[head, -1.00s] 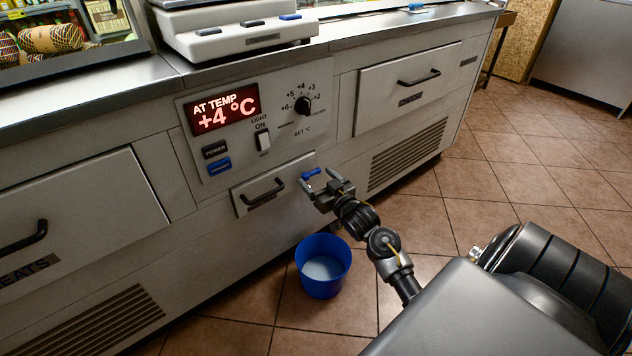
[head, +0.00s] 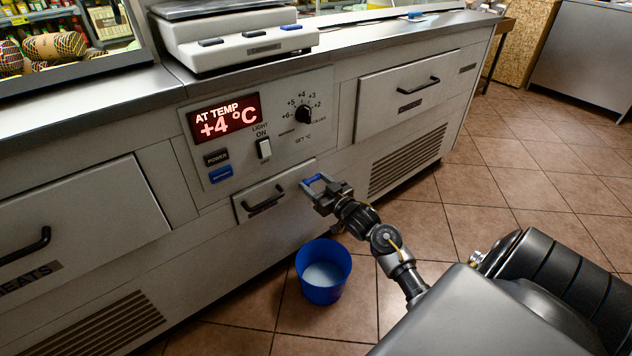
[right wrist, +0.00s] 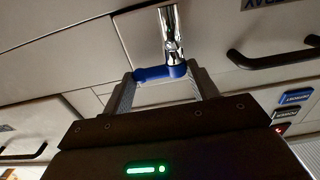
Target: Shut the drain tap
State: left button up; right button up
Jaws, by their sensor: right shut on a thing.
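The drain tap has a blue lever (right wrist: 160,73) and a chrome body (right wrist: 171,35), both clear in the right wrist view. The lever lies crosswise to the chrome pipe, with one of my fingers at each end. My right gripper (head: 313,182) is shut on this lever at the cabinet front, beside the small drawer. In the head view the blue lever (head: 317,178) shows between the fingers; the chrome body is hidden there. My left gripper is in neither view.
A blue bucket (head: 322,292) with pale liquid stands on the tiled floor below the tap. The small drawer's black handle (head: 264,199) is left of my gripper. Above are the temperature display (head: 224,117), reading +4 °C, and a knob (head: 304,115). The floor at right is clear.

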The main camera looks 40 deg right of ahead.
jog(key=shift+d, duration=0.2)
jog(key=o, duration=0.8)
jog(key=shift+d, duration=0.1)
jog(key=shift+o, duration=0.5)
jog(key=shift+s, duration=0.1)
